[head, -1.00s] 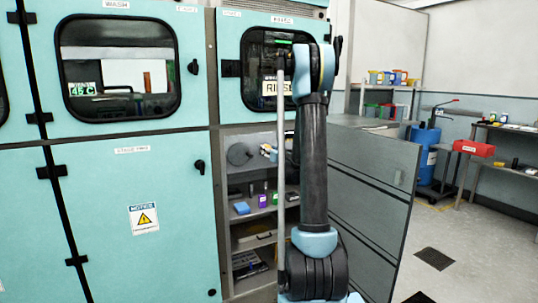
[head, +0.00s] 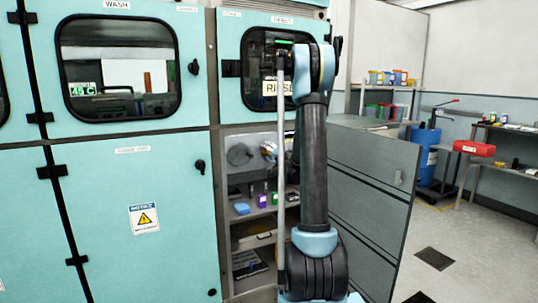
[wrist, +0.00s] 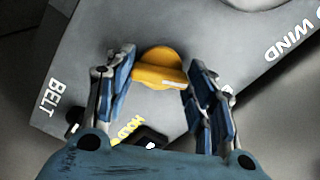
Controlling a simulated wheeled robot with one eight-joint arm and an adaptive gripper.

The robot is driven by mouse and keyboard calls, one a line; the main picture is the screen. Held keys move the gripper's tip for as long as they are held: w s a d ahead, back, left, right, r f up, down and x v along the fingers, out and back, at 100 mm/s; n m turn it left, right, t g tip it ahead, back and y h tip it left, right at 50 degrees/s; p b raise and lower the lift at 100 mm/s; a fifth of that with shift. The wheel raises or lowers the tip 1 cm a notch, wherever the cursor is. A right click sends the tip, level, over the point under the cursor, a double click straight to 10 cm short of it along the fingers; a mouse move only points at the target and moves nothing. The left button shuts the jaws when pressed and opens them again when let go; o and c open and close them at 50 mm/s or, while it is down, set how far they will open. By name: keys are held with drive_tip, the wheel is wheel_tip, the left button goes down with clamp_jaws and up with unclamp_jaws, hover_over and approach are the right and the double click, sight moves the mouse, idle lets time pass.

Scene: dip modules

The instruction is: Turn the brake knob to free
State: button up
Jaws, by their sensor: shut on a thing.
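The brake knob (wrist: 158,66) is a yellow round knob with a raised bar across it, on a grey panel in the wrist view. The bar lies nearly level in the picture, with a white mark towards its right end. My gripper (wrist: 160,80) has its blue-padded fingers on either side of the bar, closed on its ends. Yellow lettering reading HOLD (wrist: 130,130) shows below the knob, partly covered. No FREE label can be read. In the head view my gripper (head: 269,151) is small, inside the open bay, and my arm partly hides it.
The grey panel (wrist: 80,45) also carries BELT at left and WIND at right, near another round part (wrist: 258,3). In the head view, shelves with small boxes (head: 242,208) lie below my gripper. A grey open door (head: 365,190) stands at right.

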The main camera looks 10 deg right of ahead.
drive_tip(key=m, duration=0.5)
drive_tip(key=shift+d, duration=0.25)
drive_tip(key=shift+m, duration=0.3)
drive_tip(key=o, duration=1.1)
drive_tip(key=shift+a+f, duration=0.1)
drive_tip(key=shift+c, duration=0.2)
drive_tip(key=v, duration=1.2)
